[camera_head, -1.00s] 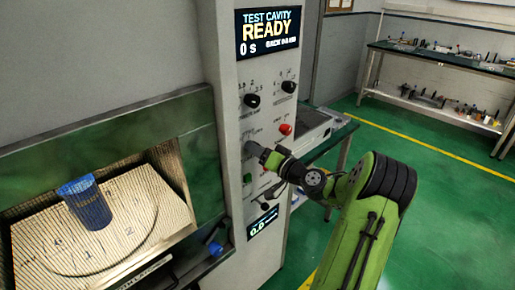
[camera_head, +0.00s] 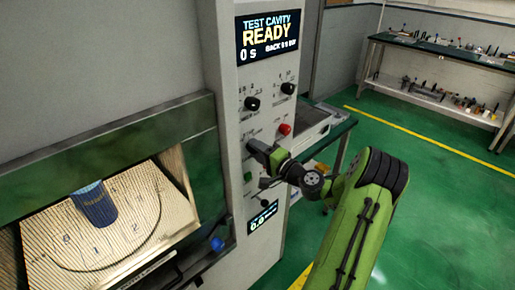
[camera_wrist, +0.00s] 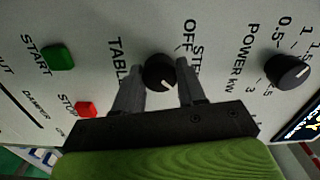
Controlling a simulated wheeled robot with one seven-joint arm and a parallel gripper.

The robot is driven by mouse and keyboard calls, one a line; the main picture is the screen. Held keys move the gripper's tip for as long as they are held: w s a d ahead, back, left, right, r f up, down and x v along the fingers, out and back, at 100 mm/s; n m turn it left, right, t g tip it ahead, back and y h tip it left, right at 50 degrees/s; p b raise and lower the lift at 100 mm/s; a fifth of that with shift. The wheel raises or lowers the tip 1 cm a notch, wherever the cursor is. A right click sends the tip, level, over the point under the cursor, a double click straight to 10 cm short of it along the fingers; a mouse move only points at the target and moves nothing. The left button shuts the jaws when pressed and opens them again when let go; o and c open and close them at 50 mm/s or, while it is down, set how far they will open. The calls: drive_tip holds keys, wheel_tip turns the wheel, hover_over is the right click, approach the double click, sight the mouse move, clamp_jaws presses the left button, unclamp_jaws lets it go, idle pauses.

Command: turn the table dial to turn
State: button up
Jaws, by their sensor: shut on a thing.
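The table dial (camera_wrist: 158,73) is a round black knob on the pale control panel, beside the words TABLE, OFF and STEP in the wrist view. My gripper (camera_wrist: 160,82) has one finger on each side of it and is shut on it. The fingers cover part of the lettering. The knob's pointer is hard to read. In the head view my gripper (camera_head: 256,148) meets the panel left of the red knob and hides the dial. The turntable (camera_head: 130,225) carries a blue cup (camera_head: 95,205) inside the open cavity.
The power knob (camera_wrist: 287,71), green START button (camera_wrist: 58,57) and red STOP button (camera_wrist: 87,109) are close by on the panel. The display (camera_head: 268,36) reads TEST CAVITY READY, 0 s. A bench (camera_head: 335,130) stands behind my arm; green floor is open at right.

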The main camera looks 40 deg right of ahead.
idle(0.5)
drive_tip(key=o, duration=1.1)
drive_tip(key=shift+s, duration=0.1)
drive_tip(key=s, duration=0.8)
drive_tip(key=s+b, duration=0.1)
drive_tip(key=s, duration=0.6)
drive_tip(key=shift+s+d, duration=0.2)
drive_tip(key=shift+s, duration=0.15)
